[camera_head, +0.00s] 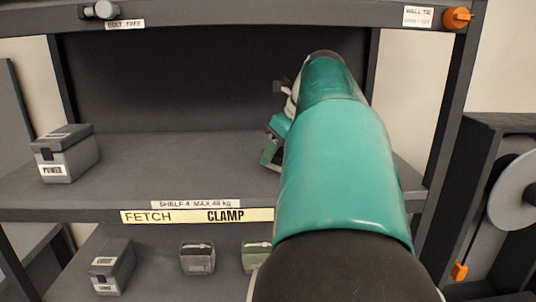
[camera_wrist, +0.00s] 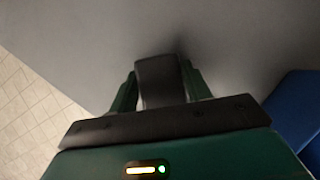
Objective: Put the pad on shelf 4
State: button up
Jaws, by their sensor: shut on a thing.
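Shelf 4 (camera_head: 130,165) is the grey middle board in the head view, with "SHELF 4 MAX 48 kg" and "FETCH CLAMP" labels on its front edge. My green arm reaches over its right part and hides much of my gripper (camera_head: 270,150). In the wrist view my gripper (camera_wrist: 160,88) is shut on a dark grey block, which I take to be the pad (camera_wrist: 158,78). A grey surface lies behind the block; I cannot tell whether they touch.
A grey "POWER" box (camera_head: 65,155) stands at the shelf's left. The middle of the shelf is bare. Several small boxes, one a dark case (camera_head: 197,257), stand on the level below. An orange knob (camera_head: 457,18) is at upper right. A blue thing (camera_wrist: 300,112) is right in the wrist view.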

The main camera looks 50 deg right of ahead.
jog(key=shift+f, duration=0.45)
jog(key=o, duration=0.9)
jog(key=v, duration=0.3)
jog(key=s, duration=1.2)
jog(key=shift+a, duration=0.35)
